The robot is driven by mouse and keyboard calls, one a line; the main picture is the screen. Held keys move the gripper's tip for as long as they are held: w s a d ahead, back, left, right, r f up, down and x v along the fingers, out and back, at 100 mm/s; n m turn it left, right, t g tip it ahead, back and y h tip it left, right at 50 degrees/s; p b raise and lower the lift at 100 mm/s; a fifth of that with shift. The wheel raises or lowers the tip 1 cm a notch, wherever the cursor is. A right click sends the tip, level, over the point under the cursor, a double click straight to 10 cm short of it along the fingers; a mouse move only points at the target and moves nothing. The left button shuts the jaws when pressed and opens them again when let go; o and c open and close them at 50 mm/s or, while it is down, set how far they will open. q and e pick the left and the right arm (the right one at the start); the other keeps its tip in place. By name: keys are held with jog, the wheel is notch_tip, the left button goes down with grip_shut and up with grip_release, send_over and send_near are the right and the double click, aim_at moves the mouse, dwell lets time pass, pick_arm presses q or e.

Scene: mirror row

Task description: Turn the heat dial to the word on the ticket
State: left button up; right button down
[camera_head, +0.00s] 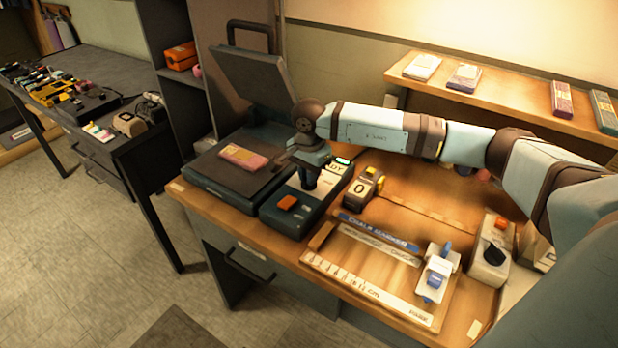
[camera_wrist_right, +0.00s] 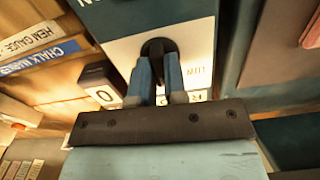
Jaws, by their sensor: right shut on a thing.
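The heat dial is a dark knob (camera_wrist_right: 157,46) on the white face of a dark teal control box (camera_head: 283,218). A word that looks like LOW is printed beside it in the right wrist view; other lettering is cut off or covered. My right gripper (camera_wrist_right: 159,72) is shut on the dial, with one blue finger on each side. In the head view the right gripper (camera_head: 308,180) reaches down onto the box and mostly hides the dial. I cannot make out the dial's pointer or a readable ticket. My left gripper is not in view.
A press with a raised lid (camera_head: 252,75) stands left of the box, with a pink packet (camera_head: 243,157) on its base. A counter block showing 0 (camera_head: 363,187), a wooden tray (camera_head: 325,236) and a switch box (camera_head: 489,255) lie to the right.

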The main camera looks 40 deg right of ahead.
jog(key=shift+n, duration=0.3)
dwell(0.4)
jog(key=c, duration=1.2)
grip_release()
jog(key=shift+o, duration=0.2)
notch_tip(320, 180, up, 14)
jog(key=shift+f, duration=0.1)
